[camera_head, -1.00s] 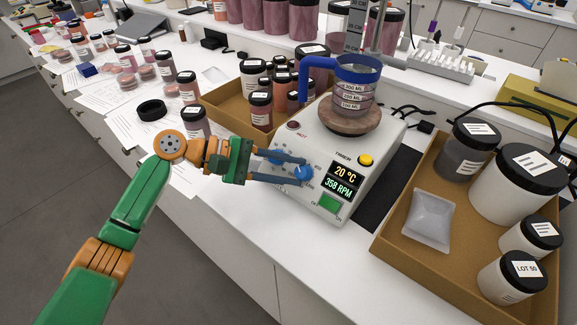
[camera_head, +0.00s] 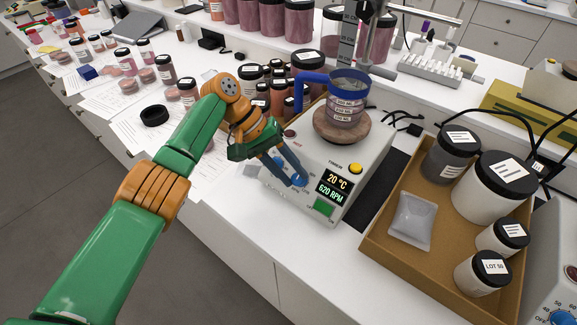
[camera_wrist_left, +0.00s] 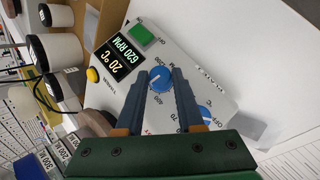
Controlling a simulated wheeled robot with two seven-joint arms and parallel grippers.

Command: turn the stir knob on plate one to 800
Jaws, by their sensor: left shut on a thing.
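The plate (camera_head: 331,160) is a white hotplate stirrer with a lit display (camera_head: 333,187) reading 20 °C and 620 RPM. Its blue stir knob (camera_wrist_left: 160,78) sits between the fingertips of my left gripper (camera_head: 298,181), which is shut on it; in the head view the fingers partly cover the knob. A second blue knob (camera_wrist_left: 203,115) lies beside the fingers in the left wrist view. The green button (camera_head: 323,207) and yellow button (camera_head: 355,169) are clear of the fingers. A beaker (camera_head: 346,100) with a blue collar stands on the plate's top. My right gripper is not in view.
A cardboard tray (camera_head: 375,249) with jars and a clear bag stands to the right. Jars crowd behind the plate's left side. Another device (camera_head: 556,285) with a blue knob shows at the lower right. The bench front is bare.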

